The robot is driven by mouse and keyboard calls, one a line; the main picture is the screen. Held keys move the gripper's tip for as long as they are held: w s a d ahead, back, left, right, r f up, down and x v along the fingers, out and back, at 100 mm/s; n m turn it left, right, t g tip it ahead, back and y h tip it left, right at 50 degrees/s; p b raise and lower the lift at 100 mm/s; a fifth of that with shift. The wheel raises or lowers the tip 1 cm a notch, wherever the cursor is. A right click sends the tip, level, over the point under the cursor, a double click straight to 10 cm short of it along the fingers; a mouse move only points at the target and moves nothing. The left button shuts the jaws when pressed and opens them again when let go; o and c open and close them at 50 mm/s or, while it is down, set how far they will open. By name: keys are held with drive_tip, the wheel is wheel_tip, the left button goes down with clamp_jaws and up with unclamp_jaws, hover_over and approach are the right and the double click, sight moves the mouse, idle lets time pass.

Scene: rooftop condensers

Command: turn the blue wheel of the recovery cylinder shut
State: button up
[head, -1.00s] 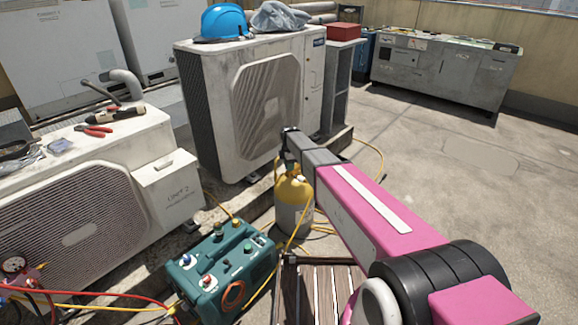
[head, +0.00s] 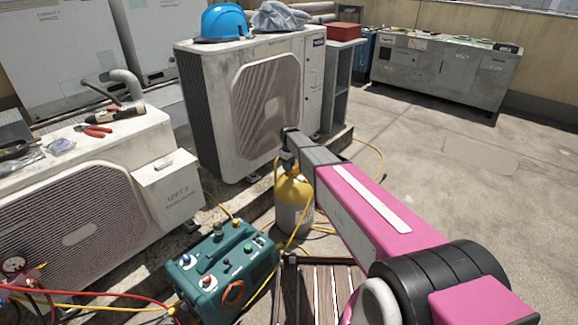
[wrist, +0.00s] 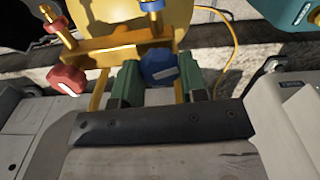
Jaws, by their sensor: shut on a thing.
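The recovery cylinder (head: 293,205), with a yellow top and grey body, stands upright on the roof floor in the head view. Its yellow shoulder and brass valve bar (wrist: 115,46) fill the top of the wrist view. The blue wheel (wrist: 158,66) is at the right end of that bar, and a red wheel (wrist: 67,79) is at the left end. My gripper (wrist: 157,78) is shut on the blue wheel, with one green finger on each side of it. In the head view my arm hides the wheels and most of the valve.
A teal recovery machine (head: 222,268) with hoses stands left of the cylinder. A condenser (head: 250,100) is close behind, with a blue helmet (head: 223,22) on top. Yellow hoses (head: 375,160) lie around the cylinder. The floor at right is open.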

drive_tip(key=m, duration=0.5)
drive_tip(key=shift+m, duration=0.3)
drive_tip(key=m, duration=1)
drive_tip(key=shift+m, duration=2.6)
drive_tip(key=o, duration=0.9)
drive_tip(key=shift+o, duration=0.2)
wheel_tip(320, 180, up, 11)
